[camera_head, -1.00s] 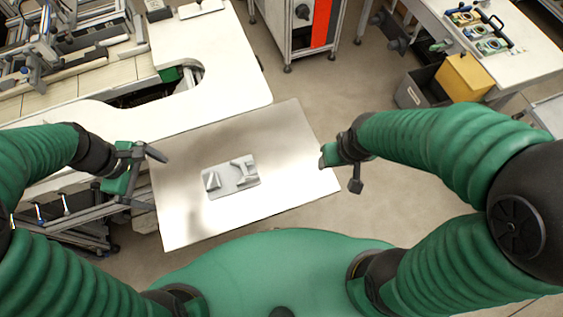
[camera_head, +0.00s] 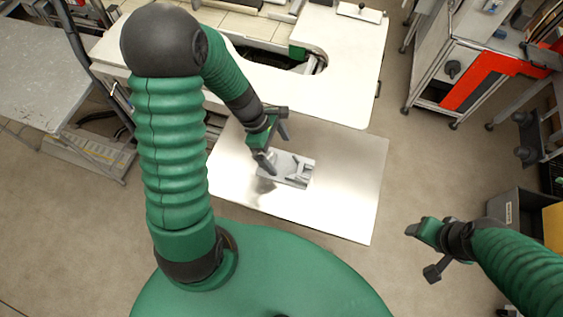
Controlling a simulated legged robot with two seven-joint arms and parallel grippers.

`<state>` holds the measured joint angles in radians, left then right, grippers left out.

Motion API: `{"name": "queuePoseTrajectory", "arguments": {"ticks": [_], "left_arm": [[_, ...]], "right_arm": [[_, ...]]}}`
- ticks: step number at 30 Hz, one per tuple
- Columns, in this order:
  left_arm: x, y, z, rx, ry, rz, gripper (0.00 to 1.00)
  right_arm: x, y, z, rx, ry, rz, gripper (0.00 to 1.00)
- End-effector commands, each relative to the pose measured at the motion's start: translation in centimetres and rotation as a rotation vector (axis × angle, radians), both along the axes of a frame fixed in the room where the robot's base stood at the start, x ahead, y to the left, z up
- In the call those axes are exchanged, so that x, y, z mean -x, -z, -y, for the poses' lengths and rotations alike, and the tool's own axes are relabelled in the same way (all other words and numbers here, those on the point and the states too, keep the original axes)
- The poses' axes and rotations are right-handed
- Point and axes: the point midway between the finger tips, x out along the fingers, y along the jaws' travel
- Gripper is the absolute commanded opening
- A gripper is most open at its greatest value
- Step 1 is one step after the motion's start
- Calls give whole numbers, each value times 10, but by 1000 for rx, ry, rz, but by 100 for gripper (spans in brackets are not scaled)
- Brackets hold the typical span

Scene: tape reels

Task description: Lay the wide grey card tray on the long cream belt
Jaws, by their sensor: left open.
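The wide grey card tray (camera_head: 300,181) lies flat on the pale metal table, with light angular pieces on it. My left gripper (camera_head: 274,147) is open at the tray's left end, one finger in front of that end and hiding part of it. I cannot tell whether it touches the tray. A stretch of the long cream belt (camera_head: 235,22) shows at the top, beyond the white worktop. My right gripper (camera_head: 421,252) appears open and empty over the floor to the right of the table.
The metal table (camera_head: 345,190) is bare around the tray. A white worktop (camera_head: 350,75) with a cut-out stands between the table and the belt. A cabinet with a red panel (camera_head: 480,75) is at upper right; a grey table (camera_head: 40,70) is at upper left.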

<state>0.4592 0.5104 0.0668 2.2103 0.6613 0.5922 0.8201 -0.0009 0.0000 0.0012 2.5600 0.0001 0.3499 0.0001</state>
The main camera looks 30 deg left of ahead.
Motion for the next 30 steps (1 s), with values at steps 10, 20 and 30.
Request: {"name": "queuePoseTrajectory", "arguments": {"ticks": [10,20,30], "left_arm": [[-2,47,17,6,1,0,100],[-3,54,13,5,-4,-2,88],[1,55,19,6,-2,-11,44]], "right_arm": [[0,-7,1,0,3,0,61],[0,-6,0,0,1,0,61],[0,-5,1,1,2,0,61]]}}
